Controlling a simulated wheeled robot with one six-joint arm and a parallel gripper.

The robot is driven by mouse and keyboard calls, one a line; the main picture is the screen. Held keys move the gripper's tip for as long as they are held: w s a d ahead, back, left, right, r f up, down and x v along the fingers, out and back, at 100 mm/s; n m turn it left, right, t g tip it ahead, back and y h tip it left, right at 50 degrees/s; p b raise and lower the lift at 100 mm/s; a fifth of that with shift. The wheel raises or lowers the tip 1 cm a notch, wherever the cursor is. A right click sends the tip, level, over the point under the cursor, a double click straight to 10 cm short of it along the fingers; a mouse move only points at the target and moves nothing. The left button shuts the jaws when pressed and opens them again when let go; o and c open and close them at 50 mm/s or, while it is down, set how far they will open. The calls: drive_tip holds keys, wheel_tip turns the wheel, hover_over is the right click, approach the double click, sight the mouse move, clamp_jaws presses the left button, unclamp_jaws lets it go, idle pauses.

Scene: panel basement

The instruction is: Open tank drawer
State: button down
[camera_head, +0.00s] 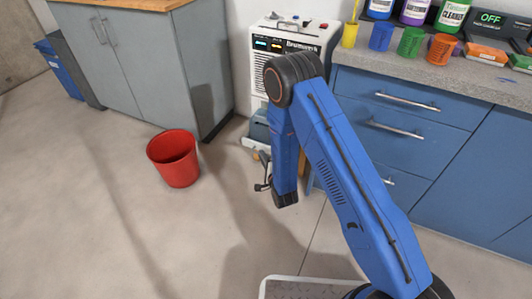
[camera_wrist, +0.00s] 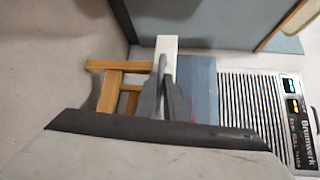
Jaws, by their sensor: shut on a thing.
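The white dehumidifier (camera_head: 259,75) stands against the wall between the cabinets. Its grey-blue tank drawer (camera_head: 259,130) is low on the front, partly behind my arm. In the wrist view, the drawer (camera_wrist: 200,82) shows between the striped grille (camera_wrist: 250,110) and a white strip (camera_wrist: 167,45) at the base. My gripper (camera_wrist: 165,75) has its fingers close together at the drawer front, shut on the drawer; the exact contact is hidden. In the head view, my gripper (camera_head: 264,178) is low in front of the machine, partly hidden by my arm. I cannot tell how far out the drawer stands.
A red bucket (camera_head: 174,158) stands on the floor to the left. A wooden frame (camera_wrist: 112,85) stands close beside my gripper. Grey cabinets (camera_head: 150,65) are on the left and blue drawers (camera_head: 405,125) on the right. The floor in front is mostly clear.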

drive_tip(key=shift+s+f, duration=0.1)
drive_tip(key=shift+s, duration=0.25)
drive_tip(key=c, duration=1.9)
unclamp_jaws()
drive_tip(key=shift+s+a, duration=0.1)
drive_tip(key=shift+o, duration=0.2)
